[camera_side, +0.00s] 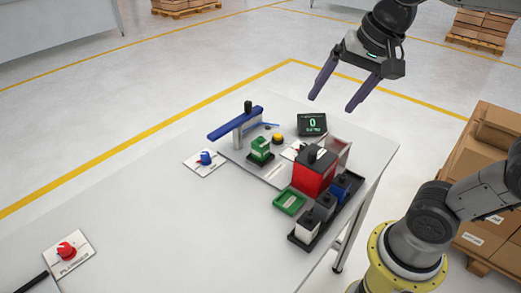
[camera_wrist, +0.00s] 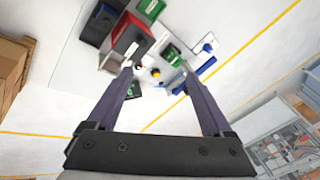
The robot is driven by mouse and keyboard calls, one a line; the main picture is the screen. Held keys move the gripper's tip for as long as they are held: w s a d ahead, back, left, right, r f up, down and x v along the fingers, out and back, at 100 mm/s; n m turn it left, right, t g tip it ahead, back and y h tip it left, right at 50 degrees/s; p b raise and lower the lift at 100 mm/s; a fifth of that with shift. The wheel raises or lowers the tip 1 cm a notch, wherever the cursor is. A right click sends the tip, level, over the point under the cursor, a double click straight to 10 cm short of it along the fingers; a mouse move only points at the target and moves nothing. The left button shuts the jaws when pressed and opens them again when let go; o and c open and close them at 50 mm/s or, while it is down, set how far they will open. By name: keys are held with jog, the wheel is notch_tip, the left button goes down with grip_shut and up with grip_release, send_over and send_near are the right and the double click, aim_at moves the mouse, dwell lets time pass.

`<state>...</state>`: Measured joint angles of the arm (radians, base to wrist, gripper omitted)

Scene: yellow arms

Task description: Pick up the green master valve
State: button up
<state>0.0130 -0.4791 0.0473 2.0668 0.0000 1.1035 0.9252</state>
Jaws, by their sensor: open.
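My gripper (camera_side: 331,104) is open and empty, high above the table's far right end and up and right of the valve in the side view. In the wrist view my gripper (camera_wrist: 158,75) has its two dark fingers wide apart, with nothing between them at their height.
A blue lever bar (camera_side: 235,123) on a grey post rises beside the valve. A red box (camera_side: 313,173), a green tray (camera_side: 289,201) and a dark rack (camera_side: 300,242) with small blocks stand nearby. A display (camera_side: 312,124) sits behind. The table's left part is mostly clear.

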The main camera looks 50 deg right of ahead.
jog(key=w+m+g, duration=0.1)
jog(key=w+m, duration=0.3)
jog(key=w, duration=0.3)
jog(key=m+g, duration=0.3)
send_over(261, 138)
notch_tip(261, 138, down, 9)
jog(key=shift+g, duration=0.3)
notch_tip(261, 138, down, 9)
jog(key=shift+d+r, duration=0.1)
jog(key=shift+r, duration=0.1)
jog(key=shift+w+f, duration=0.1)
jog(key=shift+f, duration=3.05)
grip_shut()
